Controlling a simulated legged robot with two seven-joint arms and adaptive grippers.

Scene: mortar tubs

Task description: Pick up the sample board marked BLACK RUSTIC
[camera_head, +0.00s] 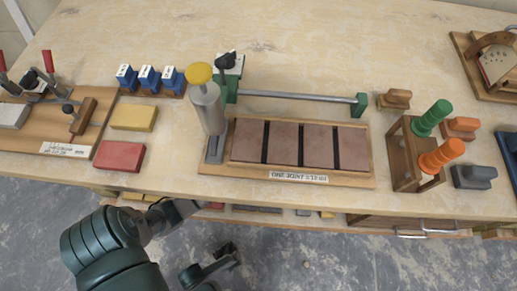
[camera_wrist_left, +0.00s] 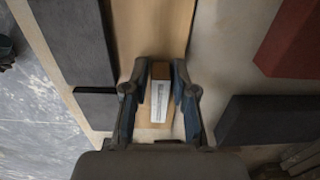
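In the left wrist view, a narrow wooden piece (camera_wrist_left: 160,70) with a white label (camera_wrist_left: 153,103) stands between the fingers of my left gripper (camera_wrist_left: 160,85). The fingers lie close along both its sides and appear closed on it. The label's print is too small to read, so I cannot tell whether it says BLACK RUSTIC. In the head view my left arm reaches under the front edge of the table (camera_head: 300,205), which hides the gripper.
In the wrist view dark slabs (camera_wrist_left: 75,40) and (camera_wrist_left: 265,120) flank the held piece, with a red slab (camera_wrist_left: 292,45) at upper right. On the tabletop stand a rack of brown tiles (camera_head: 320,145), yellow (camera_head: 133,117) and red (camera_head: 119,156) blocks, and a wooden holder (camera_head: 403,155).

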